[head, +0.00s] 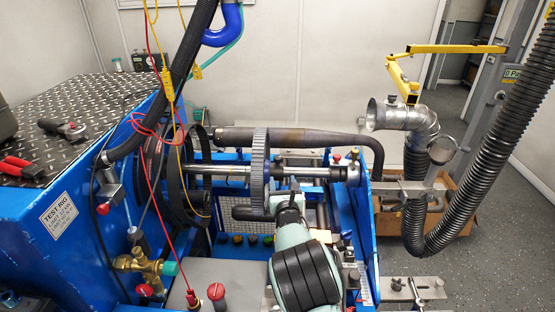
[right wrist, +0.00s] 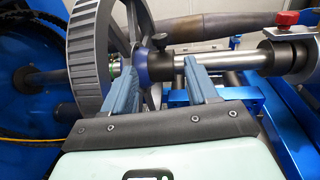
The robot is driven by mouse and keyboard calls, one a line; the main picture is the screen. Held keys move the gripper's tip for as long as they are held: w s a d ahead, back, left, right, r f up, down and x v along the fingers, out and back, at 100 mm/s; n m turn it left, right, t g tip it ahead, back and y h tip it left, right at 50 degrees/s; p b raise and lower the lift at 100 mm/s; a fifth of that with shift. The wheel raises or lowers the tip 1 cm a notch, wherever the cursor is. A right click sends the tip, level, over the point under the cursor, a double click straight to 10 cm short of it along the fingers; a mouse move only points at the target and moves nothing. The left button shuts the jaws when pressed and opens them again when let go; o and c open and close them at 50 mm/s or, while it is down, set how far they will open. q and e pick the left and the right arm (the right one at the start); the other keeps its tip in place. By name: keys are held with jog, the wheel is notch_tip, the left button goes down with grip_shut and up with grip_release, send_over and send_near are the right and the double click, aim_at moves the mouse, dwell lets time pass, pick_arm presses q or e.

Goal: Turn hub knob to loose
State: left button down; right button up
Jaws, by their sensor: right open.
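A grey toothed wheel (head: 259,172) sits on a horizontal steel shaft (head: 320,172). In the right wrist view the wheel (right wrist: 84,62) has a blue hub (right wrist: 154,66), with a small black knob (right wrist: 158,41) on top of it. I take this to be the hub knob; its marking cannot be read. My right gripper (head: 292,190) is at the shaft, just right of the wheel. In the right wrist view its open fingers (right wrist: 159,66) are either side of the hub, nearer the camera than the knob. I cannot tell whether they touch anything. My left gripper is not in view.
A red knob (head: 353,153) tops the bearing block at the shaft's right end. A dark pipe (head: 300,140) runs behind the shaft. Red and yellow cables (head: 166,78) hang at left. A ribbed black hose (head: 490,150) and a metal exhaust pipe (head: 400,118) stand at right.

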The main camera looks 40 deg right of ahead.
jog(key=p, duration=0.2)
send_near(278, 161)
jog(key=x, duration=0.4)
jog(key=shift+w+d+r, duration=0.2)
jog(key=shift+d+r, duration=0.05)
jog(key=shift+d, duration=0.05)
jog(key=p+x, duration=0.1)
jog(key=x, duration=0.3)
jog(key=shift+w+d, duration=0.15)
jog(key=shift+w, duration=0.2)
jog(key=shift+w+d+f+p, duration=0.15)
jog(key=shift+w+p, duration=0.2)
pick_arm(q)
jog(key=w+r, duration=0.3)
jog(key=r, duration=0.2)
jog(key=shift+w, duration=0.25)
pick_arm(e)
jog(key=shift+s, duration=0.1)
